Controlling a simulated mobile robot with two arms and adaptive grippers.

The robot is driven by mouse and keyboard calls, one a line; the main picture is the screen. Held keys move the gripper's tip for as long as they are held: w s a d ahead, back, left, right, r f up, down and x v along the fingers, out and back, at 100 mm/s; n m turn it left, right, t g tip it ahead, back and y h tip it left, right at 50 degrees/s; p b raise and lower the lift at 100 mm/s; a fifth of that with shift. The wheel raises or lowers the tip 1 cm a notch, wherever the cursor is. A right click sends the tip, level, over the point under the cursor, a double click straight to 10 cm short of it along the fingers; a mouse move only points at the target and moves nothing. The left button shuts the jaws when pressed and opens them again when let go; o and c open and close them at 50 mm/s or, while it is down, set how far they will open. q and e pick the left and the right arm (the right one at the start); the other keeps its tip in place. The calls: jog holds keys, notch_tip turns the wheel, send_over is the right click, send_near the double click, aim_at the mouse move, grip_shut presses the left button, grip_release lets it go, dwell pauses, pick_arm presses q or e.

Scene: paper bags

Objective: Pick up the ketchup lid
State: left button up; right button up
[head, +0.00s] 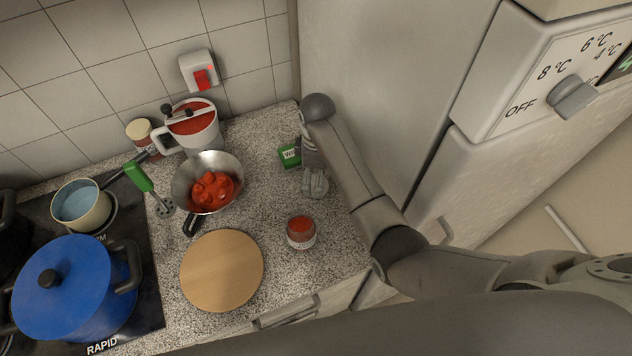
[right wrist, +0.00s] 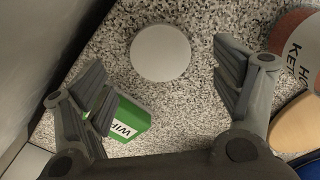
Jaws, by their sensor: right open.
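The ketchup lid (right wrist: 160,53) is a round, pale grey-white disc lying flat on the speckled counter in the right wrist view. My right gripper (right wrist: 160,72) is open, with one finger on each side of the lid in that picture and a gap to both. In the head view my right gripper (head: 315,184) points down over the counter near the fridge, and I cannot make out the lid there. The open ketchup jar (head: 301,231) stands nearer the counter's front edge; its labelled side shows in the right wrist view (right wrist: 301,52). My left gripper is not in view.
A green wipes box (head: 290,156) lies close beside the right gripper. The fridge (head: 390,80) borders the counter on the right. A pan of tomatoes (head: 207,180), a round wooden board (head: 222,270) and a blue pot (head: 75,290) stand to the left.

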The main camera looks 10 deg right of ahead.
notch_tip(320, 180, down, 3)
jog(key=shift+r+p, duration=0.1)
jog(key=shift+p, duration=0.3)
jog(key=shift+a+f, duration=0.1)
jog(key=shift+f, duration=0.25)
jog(key=c, duration=0.6)
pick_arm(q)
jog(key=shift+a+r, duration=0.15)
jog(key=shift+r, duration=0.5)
pick_arm(e)
jog(key=shift+c, duration=0.8)
